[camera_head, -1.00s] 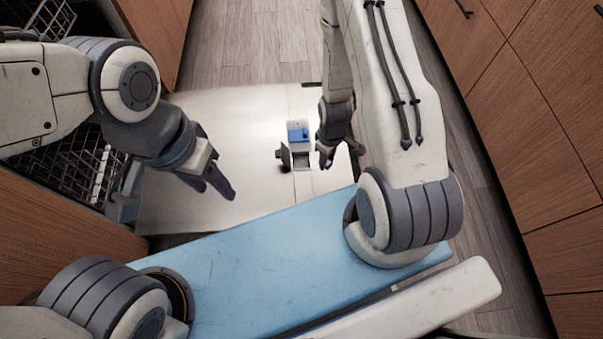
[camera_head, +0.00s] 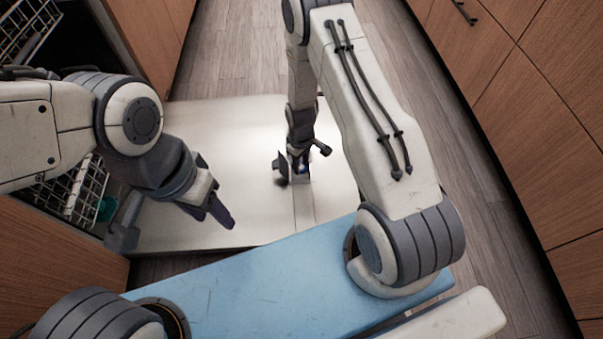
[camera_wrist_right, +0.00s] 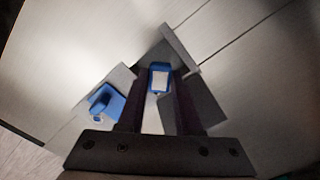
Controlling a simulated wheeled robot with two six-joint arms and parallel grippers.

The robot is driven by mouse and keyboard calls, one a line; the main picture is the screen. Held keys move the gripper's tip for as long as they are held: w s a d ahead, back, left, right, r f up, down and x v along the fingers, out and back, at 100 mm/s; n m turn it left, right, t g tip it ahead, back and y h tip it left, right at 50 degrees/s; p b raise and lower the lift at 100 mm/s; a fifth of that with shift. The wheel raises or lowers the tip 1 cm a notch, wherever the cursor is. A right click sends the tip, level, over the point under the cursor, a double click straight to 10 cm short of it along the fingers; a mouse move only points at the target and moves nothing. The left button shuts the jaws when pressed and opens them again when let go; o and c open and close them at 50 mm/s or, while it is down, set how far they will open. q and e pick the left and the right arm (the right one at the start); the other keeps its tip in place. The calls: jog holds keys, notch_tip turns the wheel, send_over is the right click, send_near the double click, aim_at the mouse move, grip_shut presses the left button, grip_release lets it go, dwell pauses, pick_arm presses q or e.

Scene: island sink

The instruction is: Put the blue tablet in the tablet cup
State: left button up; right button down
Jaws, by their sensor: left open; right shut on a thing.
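The blue tablet (camera_wrist_right: 160,78), blue with a pale face, is between the fingers of my right gripper (camera_wrist_right: 159,85) in the right wrist view. In the head view my right gripper (camera_head: 300,163) points down at the tablet cup, covering most of it. The cup's dark flap (camera_head: 281,168) stands open; it also shows in the right wrist view (camera_wrist_right: 180,46). The tablet is at the cup opening, but I cannot tell whether it is inside or just above. My left gripper (camera_head: 216,212) is open and empty, left of the cup over the door.
The cup is set in the open dishwasher door (camera_head: 230,125), a flat pale panel. A blue part (camera_wrist_right: 106,103) of the dispenser sits left of the cup. A wire rack (camera_head: 75,190) is at the left. Wooden cabinets (camera_head: 520,110) line the right side.

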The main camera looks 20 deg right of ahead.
aim_at(301, 177)
notch_tip(301, 177, down, 4)
jog(key=b, duration=0.2)
jog(key=shift+f+b, duration=0.1)
jog(key=shift+b, duration=0.3)
jog(key=c, duration=0.9)
grip_release()
jog(key=shift+o, duration=0.2)
